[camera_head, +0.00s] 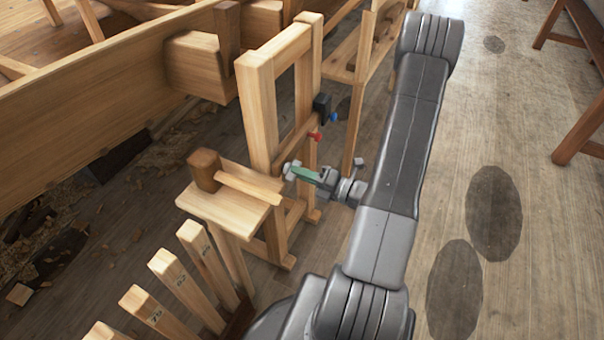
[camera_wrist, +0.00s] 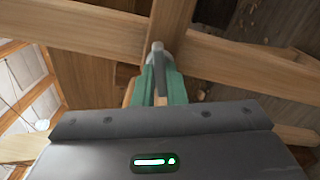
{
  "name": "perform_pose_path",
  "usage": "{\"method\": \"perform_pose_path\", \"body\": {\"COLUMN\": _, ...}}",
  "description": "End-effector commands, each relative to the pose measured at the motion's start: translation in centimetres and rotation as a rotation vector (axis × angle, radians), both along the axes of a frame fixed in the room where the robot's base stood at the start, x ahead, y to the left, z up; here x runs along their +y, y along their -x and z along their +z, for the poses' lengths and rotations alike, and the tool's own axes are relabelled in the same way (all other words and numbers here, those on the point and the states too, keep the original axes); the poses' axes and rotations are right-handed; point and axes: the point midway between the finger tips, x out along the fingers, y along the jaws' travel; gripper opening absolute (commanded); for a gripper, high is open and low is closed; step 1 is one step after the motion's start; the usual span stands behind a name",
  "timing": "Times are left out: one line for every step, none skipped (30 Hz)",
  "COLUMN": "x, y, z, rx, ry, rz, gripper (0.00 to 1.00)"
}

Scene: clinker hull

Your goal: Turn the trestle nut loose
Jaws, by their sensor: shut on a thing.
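The wooden trestle (camera_head: 258,112) stands upright in the middle of the head view, beside the hull. The trestle nut (camera_wrist: 157,50) is a grey metal piece against the wooden beams in the wrist view. A pale grey bit of it shows at my fingertips in the head view (camera_head: 288,168). My gripper (camera_head: 298,172) reaches in from the right at the trestle's lower part. Its green fingers (camera_wrist: 163,84) are shut on the nut, one on each side of its narrow grey part. The fingers hide some of the nut.
Several numbered wooden posts (camera_head: 172,277) stand in front. A black clamp (camera_head: 322,107) is on the trestle above. The floor (camera_head: 520,270) at right is open.

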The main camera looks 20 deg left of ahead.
Motion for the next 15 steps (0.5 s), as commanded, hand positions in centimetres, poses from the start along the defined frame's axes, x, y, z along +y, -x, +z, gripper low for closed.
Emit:
{"method": "perform_pose_path", "body": {"x": -0.01, "y": 0.00, "z": -0.12, "rx": -0.031, "ry": 0.003, "rz": 0.000, "gripper": 0.00}}
{"method": "perform_pose_path", "body": {"x": -0.01, "y": 0.01, "z": -0.13, "rx": -0.052, "ry": 0.005, "rz": 0.000, "gripper": 0.00}}
{"method": "perform_pose_path", "body": {"x": -0.01, "y": 0.01, "z": -0.14, "rx": -0.083, "ry": 0.007, "rz": 0.000, "gripper": 0.00}}
{"method": "perform_pose_path", "body": {"x": -0.01, "y": 0.01, "z": -0.16, "rx": -0.108, "ry": 0.009, "rz": 0.000, "gripper": 0.00}}
{"method": "perform_pose_path", "body": {"x": -0.01, "y": 0.01, "z": -0.17, "rx": -0.134, "ry": 0.011, "rz": 0.000, "gripper": 0.00}}
{"method": "perform_pose_path", "body": {"x": -0.01, "y": 0.00, "z": -0.18, "rx": -0.167, "ry": 0.014, "rz": 0.000, "gripper": 0.00}}
{"method": "perform_pose_path", "body": {"x": -0.01, "y": 0.00, "z": -0.19, "rx": -0.193, "ry": 0.016, "rz": 0.000, "gripper": 0.00}}
{"method": "perform_pose_path", "body": {"x": -0.01, "y": 0.00, "z": -0.19, "rx": -0.219, "ry": 0.018, "rz": 0.000, "gripper": 0.00}}
{"method": "perform_pose_path", "body": {"x": -0.01, "y": 0.00, "z": -0.20, "rx": -0.254, "ry": 0.021, "rz": 0.000, "gripper": 0.00}}
{"method": "perform_pose_path", "body": {"x": -0.01, "y": 0.00, "z": -0.20, "rx": -0.279, "ry": 0.023, "rz": 0.000, "gripper": 0.00}}
{"method": "perform_pose_path", "body": {"x": -0.01, "y": 0.00, "z": -0.20, "rx": -0.305, "ry": 0.025, "rz": 0.000, "gripper": 0.00}}
{"method": "perform_pose_path", "body": {"x": -0.01, "y": -0.01, "z": -0.21, "rx": -0.338, "ry": 0.027, "rz": 0.000, "gripper": 0.00}}
{"method": "perform_pose_path", "body": {"x": -0.01, "y": 0.00, "z": -0.22, "rx": -0.362, "ry": 0.029, "rz": 0.000, "gripper": 0.00}}
{"method": "perform_pose_path", "body": {"x": -0.01, "y": 0.00, "z": -0.22, "rx": -0.385, "ry": 0.031, "rz": 0.000, "gripper": 0.00}}
{"method": "perform_pose_path", "body": {"x": -0.01, "y": 0.00, "z": -0.23, "rx": -0.415, "ry": 0.033, "rz": 0.000, "gripper": 0.00}}
